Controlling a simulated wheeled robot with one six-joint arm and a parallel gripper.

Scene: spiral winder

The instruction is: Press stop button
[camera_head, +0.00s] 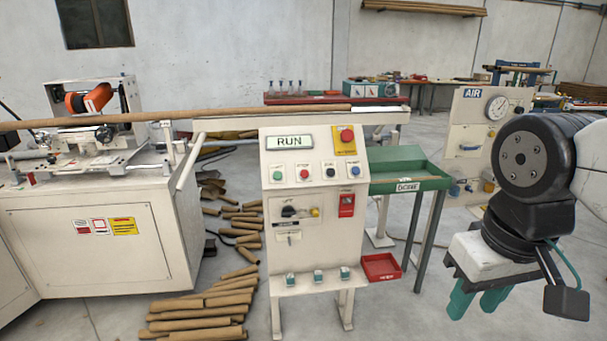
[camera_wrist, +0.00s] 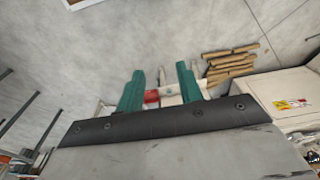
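The control panel (camera_head: 315,215) stands upright in the middle of the head view, with a display reading RUN (camera_head: 289,142). Below the display is a row of small buttons, among them a green button (camera_head: 277,174) and a red button (camera_head: 304,174); their labels are too small to read. A larger red mushroom button (camera_head: 347,135) sits on a yellow plate at the panel's upper right. My gripper (camera_head: 476,304) hangs at the right, well apart from the panel, its teal fingers pointing down. In the wrist view my gripper (camera_wrist: 161,70) has its fingers spread, with nothing held between them.
A green table (camera_head: 410,178) stands right of the panel, with a red bin (camera_head: 381,267) on the floor below. The winder machine (camera_head: 95,240) is at the left. Cardboard tubes (camera_head: 205,308) lie on the floor beside the panel. An AIR board (camera_head: 470,135) stands behind my arm.

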